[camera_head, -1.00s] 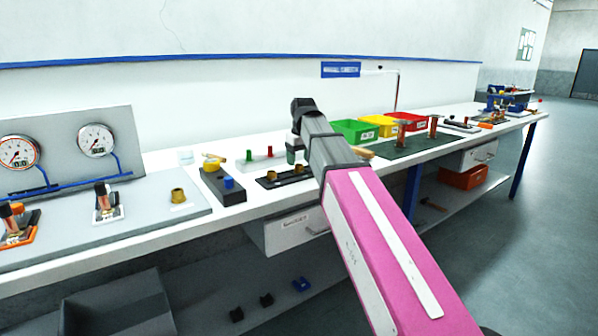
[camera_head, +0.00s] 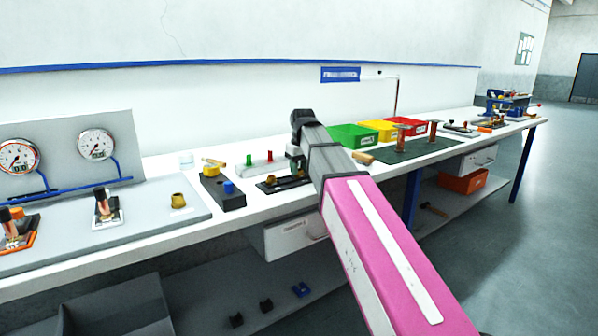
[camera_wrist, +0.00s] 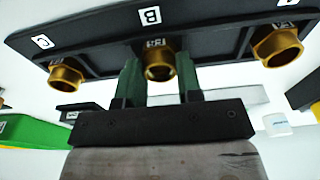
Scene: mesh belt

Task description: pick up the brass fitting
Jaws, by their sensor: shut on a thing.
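A black rack (camera_wrist: 205,47) with lettered tags holds three brass fittings in the wrist view. The middle fitting (camera_wrist: 160,66), by tag B, sits between the two green fingers of my gripper (camera_wrist: 159,78), which is shut on it. The left fitting (camera_wrist: 67,75) is by tag C, and the right fitting (camera_wrist: 278,46) is by a tag cut off at the frame edge. In the head view the rack (camera_head: 264,187) lies on the bench, partly hidden by my arm, and my fingers are mostly hidden there.
Another brass piece (camera_head: 178,200) stands on the grey panel to the left. A dark box with yellow and blue knobs (camera_head: 222,188) is just left of the rack. Green (camera_head: 352,137), yellow (camera_head: 378,129) and red (camera_head: 408,126) bins stand to the right, behind a dark green mat.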

